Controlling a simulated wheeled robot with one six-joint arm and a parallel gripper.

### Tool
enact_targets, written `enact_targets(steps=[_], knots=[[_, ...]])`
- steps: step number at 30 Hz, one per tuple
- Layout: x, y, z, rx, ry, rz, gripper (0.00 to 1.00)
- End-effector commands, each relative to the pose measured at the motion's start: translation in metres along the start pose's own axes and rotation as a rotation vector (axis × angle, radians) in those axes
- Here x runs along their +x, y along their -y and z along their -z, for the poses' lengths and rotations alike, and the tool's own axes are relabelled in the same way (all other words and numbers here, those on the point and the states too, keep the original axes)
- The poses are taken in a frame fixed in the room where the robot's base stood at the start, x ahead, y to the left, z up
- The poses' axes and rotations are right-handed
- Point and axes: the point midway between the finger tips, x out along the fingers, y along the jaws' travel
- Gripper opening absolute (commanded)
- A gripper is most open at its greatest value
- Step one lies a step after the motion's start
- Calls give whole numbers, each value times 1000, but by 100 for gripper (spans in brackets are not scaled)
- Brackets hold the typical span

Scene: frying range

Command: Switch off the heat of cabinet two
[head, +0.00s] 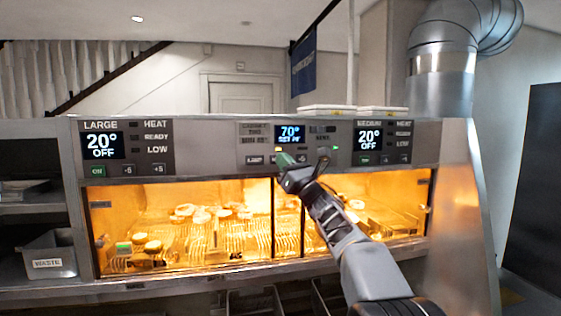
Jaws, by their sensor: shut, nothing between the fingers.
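The middle control panel (255,140) of the heated cabinet carries a small label that seems to read cabinet two. Its display (290,133) shows 70° with a smaller, hard-to-read line below. A button marked LAMP (254,160) sits at the panel's lower left. A small green light (336,148) glows on the right and a small orange one on the left. My gripper (284,160) is shut and empty, in front of the panel's lower edge just below the display. It hides part of the button row. I cannot tell whether it touches the panel.
The LARGE panel (126,147) on the left and MEDIUM panel (382,142) on the right both read 20° OFF. Below, the lit glass-fronted cabinet (190,225) holds food. A WASTE bin (50,255) stands left. A metal duct (441,70) rises at right.

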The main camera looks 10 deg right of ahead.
Motion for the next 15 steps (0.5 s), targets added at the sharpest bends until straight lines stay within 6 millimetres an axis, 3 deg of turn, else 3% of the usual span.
enact_targets(steps=[15], knots=[[4,3,4,1,0,0,0]])
